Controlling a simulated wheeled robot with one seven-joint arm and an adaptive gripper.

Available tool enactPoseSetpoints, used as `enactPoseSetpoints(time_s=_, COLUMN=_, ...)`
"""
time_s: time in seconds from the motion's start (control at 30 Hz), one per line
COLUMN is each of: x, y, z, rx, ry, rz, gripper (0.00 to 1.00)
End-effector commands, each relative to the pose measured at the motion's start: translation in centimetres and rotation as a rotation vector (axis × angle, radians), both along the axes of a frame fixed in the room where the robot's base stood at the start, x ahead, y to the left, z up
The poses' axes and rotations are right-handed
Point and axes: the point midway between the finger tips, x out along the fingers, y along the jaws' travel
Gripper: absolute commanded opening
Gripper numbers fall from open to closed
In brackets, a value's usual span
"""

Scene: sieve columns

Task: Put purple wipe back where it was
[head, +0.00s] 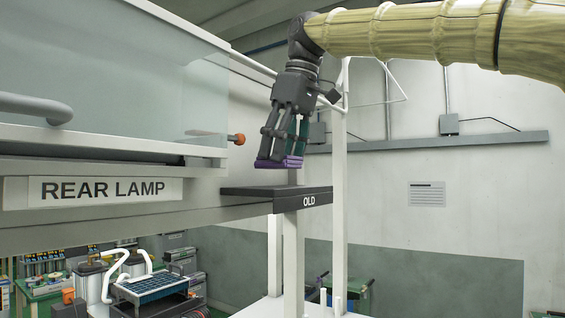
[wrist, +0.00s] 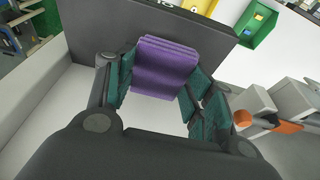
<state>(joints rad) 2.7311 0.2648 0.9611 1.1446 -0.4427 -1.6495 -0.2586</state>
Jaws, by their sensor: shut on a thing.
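The purple wipe (head: 278,163) is a folded purple cloth held at the tips of my gripper (head: 280,155), which points down. In the wrist view the wipe (wrist: 166,68) sits between the teal pads of my gripper (wrist: 158,85), which is shut on it. A dark shelf marked OLD (head: 262,192) is below the wipe in the head view, with a small visible gap between them. The wrist view shows a dark surface (wrist: 90,30) behind the wipe. I cannot tell how far the wipe is from the shelf in depth.
A cabinet with a REAR LAMP label (head: 105,191) stands on the left, with an orange knob (head: 237,139) close to my gripper. White posts (head: 341,200) rise beside the shelf. Equipment (head: 150,285) stands below left.

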Motion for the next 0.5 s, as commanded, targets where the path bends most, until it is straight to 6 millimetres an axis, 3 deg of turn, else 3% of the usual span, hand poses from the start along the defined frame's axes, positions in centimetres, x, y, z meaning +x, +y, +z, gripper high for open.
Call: enactPoseSetpoints(time_s=0.5, x=0.5, y=0.1, z=-3.2, rx=0.001, ry=0.001, rz=0.0, gripper=0.34)
